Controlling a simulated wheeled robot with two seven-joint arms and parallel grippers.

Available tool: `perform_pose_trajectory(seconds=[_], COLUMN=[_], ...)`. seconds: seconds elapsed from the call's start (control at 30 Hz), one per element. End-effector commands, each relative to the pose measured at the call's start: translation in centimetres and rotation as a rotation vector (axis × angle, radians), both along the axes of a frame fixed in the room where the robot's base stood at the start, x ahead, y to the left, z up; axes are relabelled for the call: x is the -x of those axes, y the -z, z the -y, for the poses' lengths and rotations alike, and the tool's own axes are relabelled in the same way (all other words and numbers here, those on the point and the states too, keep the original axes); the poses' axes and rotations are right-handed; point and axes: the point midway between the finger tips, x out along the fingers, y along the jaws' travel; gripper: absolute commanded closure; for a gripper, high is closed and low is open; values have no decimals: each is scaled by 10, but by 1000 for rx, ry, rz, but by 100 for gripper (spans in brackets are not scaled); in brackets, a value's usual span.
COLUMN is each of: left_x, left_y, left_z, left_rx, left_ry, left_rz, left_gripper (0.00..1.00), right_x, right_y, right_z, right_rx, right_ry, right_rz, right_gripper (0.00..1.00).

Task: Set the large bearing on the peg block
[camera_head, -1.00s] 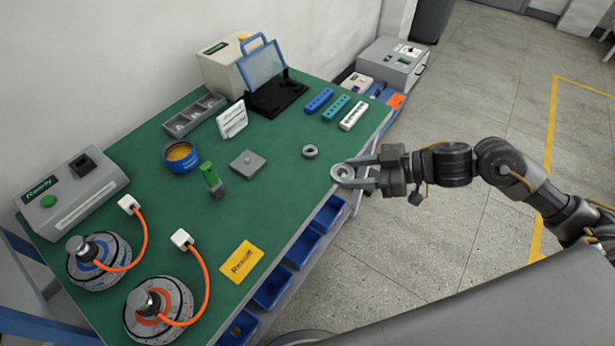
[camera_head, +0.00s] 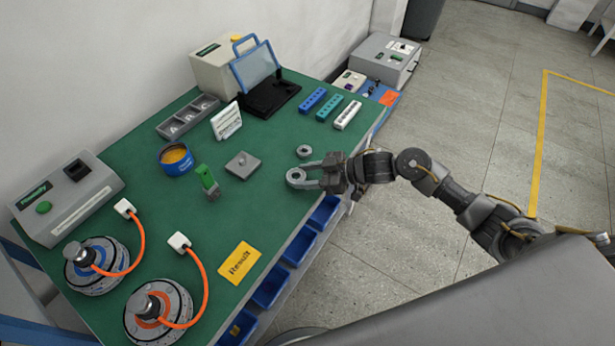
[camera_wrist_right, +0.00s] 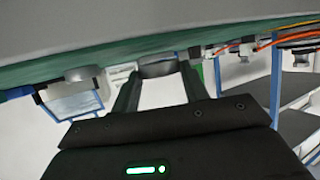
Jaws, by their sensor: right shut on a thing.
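The large bearing (camera_head: 293,179), a grey ring, is between the fingers of my right gripper (camera_head: 301,176). The gripper is shut on it and is over the right part of the green table. In the right wrist view the bearing (camera_wrist_right: 158,70) shows between the two dark fingertips (camera_wrist_right: 160,78). The peg block (camera_head: 242,165), a flat grey square with a short peg on top, lies to the left of the gripper, apart from it. My left gripper is not in view.
A smaller grey ring (camera_head: 304,151) lies just behind the gripper. A green-topped part (camera_head: 207,181) stands left of the peg block, with a blue tin (camera_head: 177,160) behind it. A yellow card (camera_head: 239,261) lies in front. The table between gripper and block is clear.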

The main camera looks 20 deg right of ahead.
Motion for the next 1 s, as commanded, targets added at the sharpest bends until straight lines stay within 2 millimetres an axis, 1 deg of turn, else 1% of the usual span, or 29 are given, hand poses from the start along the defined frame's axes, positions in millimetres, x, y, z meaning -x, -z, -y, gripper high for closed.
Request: perform_pose_trajectory(seconds=[0.03,0.1,0.2,0.4,0.57,0.6,0.73,1.0], left_x=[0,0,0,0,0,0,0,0], left_y=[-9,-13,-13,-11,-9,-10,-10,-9], left_z=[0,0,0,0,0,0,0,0], left_rx=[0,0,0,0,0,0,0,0], left_ry=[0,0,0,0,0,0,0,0], left_rz=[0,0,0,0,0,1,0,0], left_gripper=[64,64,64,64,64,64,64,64], right_x=[0,0,0,0,0,0,0,0], right_y=[1,6,11,12,17,16,16,16], right_z=[0,0,0,0,0,1,0,1], right_rx=[-1,-1,-1,0,0,1,1,1], right_ry=[3,1,1,1,1,1,1,1], right_rz=[-3,-2,1,2,2,1,1,1], right_gripper=[80,80,80,80,80,52,35,34])
